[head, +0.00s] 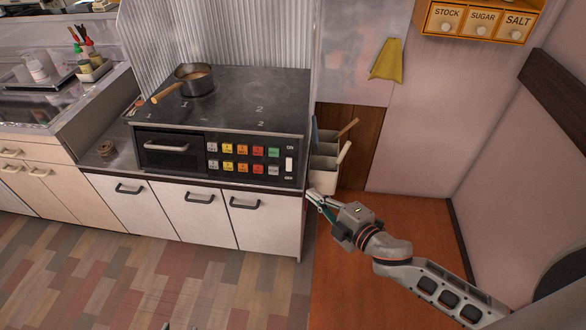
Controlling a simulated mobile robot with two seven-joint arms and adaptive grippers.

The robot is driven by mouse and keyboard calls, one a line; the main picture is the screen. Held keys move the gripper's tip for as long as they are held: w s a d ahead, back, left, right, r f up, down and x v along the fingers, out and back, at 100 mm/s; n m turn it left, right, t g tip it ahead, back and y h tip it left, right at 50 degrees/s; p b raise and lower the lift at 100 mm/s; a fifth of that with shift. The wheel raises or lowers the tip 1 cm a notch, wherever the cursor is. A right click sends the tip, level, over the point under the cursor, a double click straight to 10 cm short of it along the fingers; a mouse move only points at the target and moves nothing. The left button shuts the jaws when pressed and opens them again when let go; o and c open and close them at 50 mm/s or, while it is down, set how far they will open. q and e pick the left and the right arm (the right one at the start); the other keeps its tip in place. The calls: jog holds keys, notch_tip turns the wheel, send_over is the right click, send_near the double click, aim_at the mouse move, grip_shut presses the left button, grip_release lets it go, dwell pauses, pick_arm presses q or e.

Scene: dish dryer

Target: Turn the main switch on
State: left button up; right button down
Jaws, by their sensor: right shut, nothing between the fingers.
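The main switch (289,164) is a small white rocker at the right end of the black front panel, with small lettering above and below it. The panel belongs to a black appliance (135,151) with a dark hob top. My right gripper (313,195) is shut and empty. In the picture it sits just right of and below the switch, by the counter's right edge, and does not appear to touch the switch. I cannot tell which way the switch is set.
Coloured buttons (257,153) line the panel left of the switch. A pot (194,79) with a wooden handle stands on the hob. White bins (324,174) with utensils are right of the appliance, close to my right gripper. White cabinets (200,210) are below. The patterned floor in front is clear.

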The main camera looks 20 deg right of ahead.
jog(key=shift+w+r+n, duration=0.5)
jog(key=shift+w+n, duration=0.1)
jog(key=shift+n, duration=0.1)
jog(key=shift+w, duration=0.15)
